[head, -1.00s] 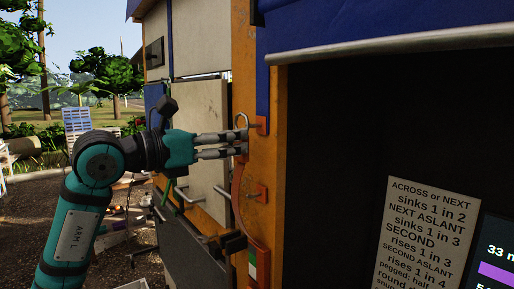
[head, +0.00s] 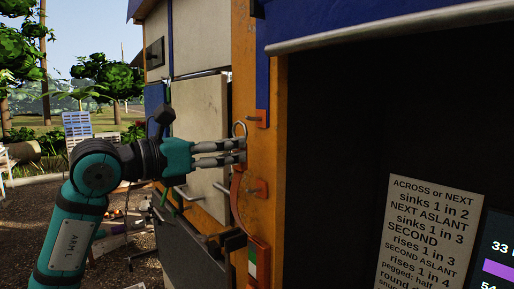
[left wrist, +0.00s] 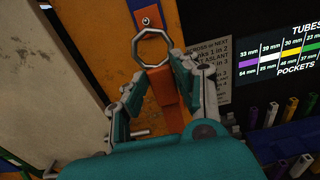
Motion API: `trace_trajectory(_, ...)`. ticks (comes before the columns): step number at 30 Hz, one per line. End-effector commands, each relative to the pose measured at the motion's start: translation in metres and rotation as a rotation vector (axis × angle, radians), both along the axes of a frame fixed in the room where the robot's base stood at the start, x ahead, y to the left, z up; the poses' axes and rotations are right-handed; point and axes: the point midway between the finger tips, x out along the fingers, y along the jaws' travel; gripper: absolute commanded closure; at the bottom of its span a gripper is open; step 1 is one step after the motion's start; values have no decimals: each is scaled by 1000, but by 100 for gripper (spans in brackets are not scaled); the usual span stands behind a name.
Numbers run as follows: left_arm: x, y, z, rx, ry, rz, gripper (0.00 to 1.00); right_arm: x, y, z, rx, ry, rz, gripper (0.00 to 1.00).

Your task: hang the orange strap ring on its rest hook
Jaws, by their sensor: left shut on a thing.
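My left gripper (head: 242,152) is shut on the orange strap (left wrist: 164,88) just under its metal ring. The ring (head: 240,130) stands upright above the fingertips, and it also shows in the left wrist view (left wrist: 136,48). An upper hook on an orange plate (head: 258,118) sticks out of the orange post, a little above and right of the ring. In the wrist view its peg end (left wrist: 146,20) appears above the ring, outside the loop. A lower hook (head: 257,189) is below the gripper. The strap hangs down in a curve. My right gripper is out of view.
The orange post (head: 272,165) borders a dark opening on the right. A pale panel (head: 200,110) and a black bracket (head: 228,242) are left of the post. A sign with text (head: 425,235) stands inside the opening. Coloured tubes (left wrist: 290,110) show lower right in the wrist view.

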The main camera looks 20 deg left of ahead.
Motion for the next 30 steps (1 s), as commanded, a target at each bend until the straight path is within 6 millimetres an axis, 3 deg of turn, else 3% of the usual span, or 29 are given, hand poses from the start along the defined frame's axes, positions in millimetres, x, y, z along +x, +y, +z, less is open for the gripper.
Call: trace_trajectory(30, -1, 0, -75, 0, 0, 0, 99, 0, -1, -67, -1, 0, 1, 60)
